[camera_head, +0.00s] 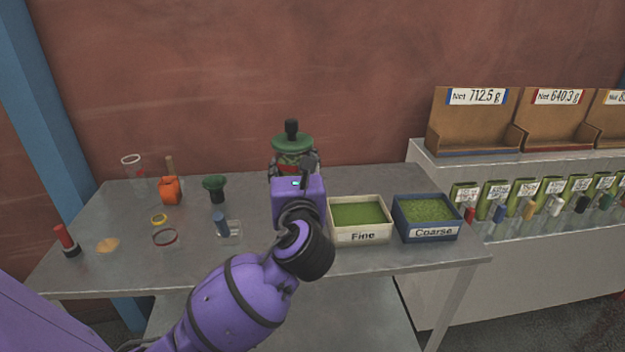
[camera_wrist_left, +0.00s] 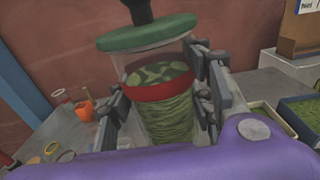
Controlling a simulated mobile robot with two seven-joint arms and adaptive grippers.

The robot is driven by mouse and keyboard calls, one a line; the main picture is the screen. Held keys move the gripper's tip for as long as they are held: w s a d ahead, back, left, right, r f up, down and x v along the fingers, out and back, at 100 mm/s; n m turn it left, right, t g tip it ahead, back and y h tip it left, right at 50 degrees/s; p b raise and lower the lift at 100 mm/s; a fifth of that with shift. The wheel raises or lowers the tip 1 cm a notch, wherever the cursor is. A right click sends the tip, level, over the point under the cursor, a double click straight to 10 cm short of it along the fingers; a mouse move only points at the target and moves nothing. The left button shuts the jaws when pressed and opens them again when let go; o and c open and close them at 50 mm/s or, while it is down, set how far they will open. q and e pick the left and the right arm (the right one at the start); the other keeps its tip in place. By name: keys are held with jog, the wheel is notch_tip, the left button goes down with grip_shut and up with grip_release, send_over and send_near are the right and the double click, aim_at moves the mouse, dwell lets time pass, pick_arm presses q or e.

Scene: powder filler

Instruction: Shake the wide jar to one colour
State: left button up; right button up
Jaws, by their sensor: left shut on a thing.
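The wide jar (camera_head: 292,160) has a green lid with a black knob on top and a red band round its clear body. It is upright in the head view, behind my left gripper, which hides its lower part. In the left wrist view the jar (camera_wrist_left: 165,115) shows streaky, patchy light and dark green contents. My left gripper (camera_wrist_left: 160,105) is shut on the jar, with its dark fingers on both sides of the body. Whether the jar's base touches the table cannot be told. My right gripper is not in view.
A white tray labelled Fine (camera_head: 362,236) and a blue tray labelled Coarse (camera_head: 430,233) stand right of my arm. Boxes and pouches fill the shelf at right.

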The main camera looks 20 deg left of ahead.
pick_arm(q)
jog(key=shift+d, duration=2.25)
dwell(1.9)
jog(key=shift+d, duration=2.25)
jog(key=a, duration=0.9)
jog(key=d, duration=0.9)
jog(key=a, duration=0.4)
jog(key=shift+a, duration=0.3)
